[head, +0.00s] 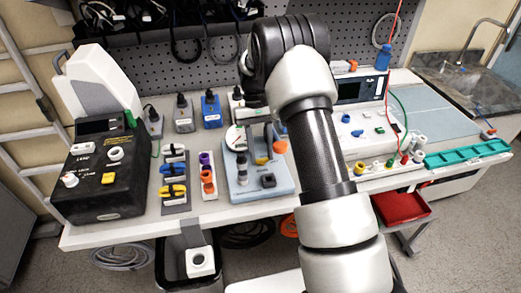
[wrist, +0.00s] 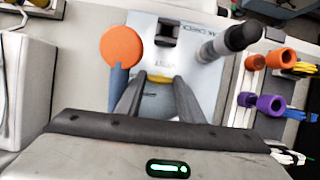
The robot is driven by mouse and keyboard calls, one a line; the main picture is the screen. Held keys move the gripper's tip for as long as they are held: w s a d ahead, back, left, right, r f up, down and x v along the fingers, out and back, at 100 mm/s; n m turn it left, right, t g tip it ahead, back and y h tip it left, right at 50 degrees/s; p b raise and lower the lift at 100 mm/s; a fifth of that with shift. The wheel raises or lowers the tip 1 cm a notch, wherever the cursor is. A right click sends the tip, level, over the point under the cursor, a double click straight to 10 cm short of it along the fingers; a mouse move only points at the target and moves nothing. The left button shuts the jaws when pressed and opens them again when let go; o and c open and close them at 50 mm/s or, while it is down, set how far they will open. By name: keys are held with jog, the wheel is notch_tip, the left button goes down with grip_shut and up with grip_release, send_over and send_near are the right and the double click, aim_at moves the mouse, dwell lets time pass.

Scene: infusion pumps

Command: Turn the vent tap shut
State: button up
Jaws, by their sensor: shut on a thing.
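A yellow tap handle (head: 262,161), which appears to be the vent tap, sits on a pale blue-grey unit (head: 246,189) at the middle of the bench. In the wrist view the yellow handle (wrist: 159,79) lies between my two fingertips. My gripper (wrist: 159,84) is shut on it, pointing down at the unit. The fingers and palm hide part of the handle. An orange round knob (wrist: 122,46) on a blue stem is beside it, with a black block (wrist: 167,31) beyond. The unit's printed lettering is only partly readable.
A black-topped device (head: 97,180) stands at the left. Purple and orange connectors (head: 207,175) and a yellow-and-black clip rack (head: 174,178) are left of the unit. A white monitor unit (head: 362,135) stands right, partly behind my arm. A teal tray (head: 465,153) lies farther right.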

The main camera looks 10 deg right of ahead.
jog(key=shift+w+m, duration=0.1)
jog(key=shift+m, duration=0.2)
jog(key=o, duration=1.1)
jog(key=shift+a, duration=0.1)
jog(key=shift+c, duration=0.2)
jog(key=shift+d, duration=0.2)
jog(key=shift+r, duration=0.2)
